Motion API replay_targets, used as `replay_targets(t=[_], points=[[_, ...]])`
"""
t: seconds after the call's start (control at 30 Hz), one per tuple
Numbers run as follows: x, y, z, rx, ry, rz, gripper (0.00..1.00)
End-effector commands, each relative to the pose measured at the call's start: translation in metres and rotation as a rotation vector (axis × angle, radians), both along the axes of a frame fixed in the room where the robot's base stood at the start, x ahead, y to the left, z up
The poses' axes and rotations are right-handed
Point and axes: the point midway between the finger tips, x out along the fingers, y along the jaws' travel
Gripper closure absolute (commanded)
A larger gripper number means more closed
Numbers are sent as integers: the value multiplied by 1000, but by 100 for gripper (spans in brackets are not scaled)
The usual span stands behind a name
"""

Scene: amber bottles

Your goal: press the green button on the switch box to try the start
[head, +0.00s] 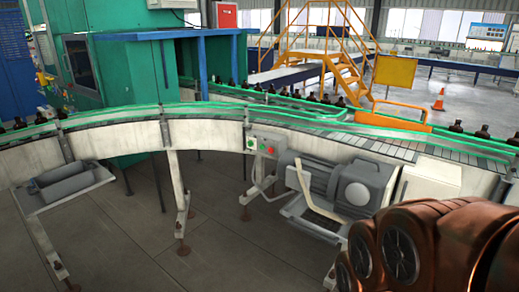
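The switch box (261,146) is a small grey box on the side of the curved conveyor, near the middle of the head view. A small green button (251,143) shows on its left part and a red button (270,150) on its right part. Nothing covers the box. Copper-coloured links of my arm fill the lower right corner, well apart from the box. My gripper's fingers do not show in this view.
A grey motor (352,185) hangs under the conveyor (212,135), right of the box. Dark bottles (340,101) stand on the line behind. Conveyor legs (180,200) and a low grey tray (65,185) stand at left. The floor (225,240) in front is partly clear.

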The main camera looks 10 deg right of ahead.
Motion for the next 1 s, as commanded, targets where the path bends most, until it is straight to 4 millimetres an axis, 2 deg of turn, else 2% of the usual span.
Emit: replay_targets(t=[0.07,0.53,1.0], points=[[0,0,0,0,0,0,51],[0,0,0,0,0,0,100],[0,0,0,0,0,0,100]])
